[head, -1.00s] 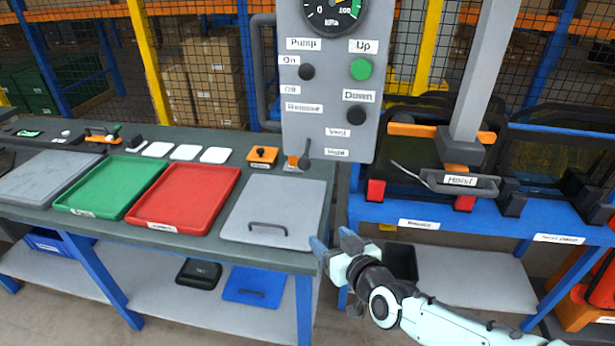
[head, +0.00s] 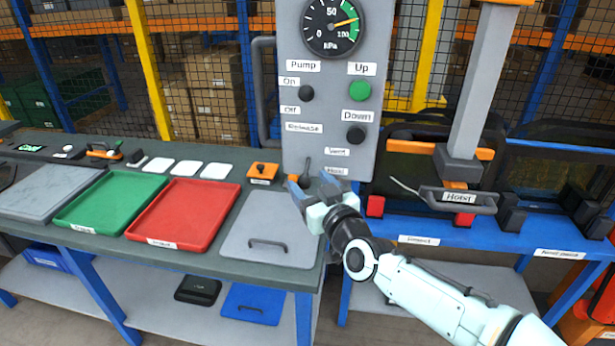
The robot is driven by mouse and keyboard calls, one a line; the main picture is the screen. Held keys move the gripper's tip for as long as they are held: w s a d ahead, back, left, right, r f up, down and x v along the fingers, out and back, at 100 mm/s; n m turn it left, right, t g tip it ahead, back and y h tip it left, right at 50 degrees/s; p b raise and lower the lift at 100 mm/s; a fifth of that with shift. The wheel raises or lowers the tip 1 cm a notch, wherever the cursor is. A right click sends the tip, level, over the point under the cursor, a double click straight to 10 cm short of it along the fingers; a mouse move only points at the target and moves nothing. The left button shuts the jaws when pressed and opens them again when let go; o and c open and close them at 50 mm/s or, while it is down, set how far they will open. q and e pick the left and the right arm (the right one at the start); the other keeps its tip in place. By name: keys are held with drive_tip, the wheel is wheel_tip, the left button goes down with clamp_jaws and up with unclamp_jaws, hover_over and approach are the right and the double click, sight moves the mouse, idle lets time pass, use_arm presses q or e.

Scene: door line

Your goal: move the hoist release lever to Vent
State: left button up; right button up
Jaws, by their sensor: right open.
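The hoist release lever (head: 306,170) is a small dark handle at the bottom of the grey control panel (head: 340,95). It stands close to upright, beside the lower label, Hold (head: 336,171). The label Vent (head: 337,152) is just above that one. My right gripper (head: 311,186) is open, with its blue fingertips just below and in front of the lever. They overlap the lever's lower end in the picture, and I cannot tell whether they touch it. Nothing shows between the fingers. My left gripper is not in view.
The gauge (head: 332,25) has its needle in the green part. A green Up button (head: 360,90) and black Down button (head: 356,135) sit above. The grey hoist (head: 460,200) hangs to the right. A grey lid (head: 268,235) and red tray (head: 185,212) lie on the bench.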

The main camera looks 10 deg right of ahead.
drive_tip(key=shift+x, duration=1)
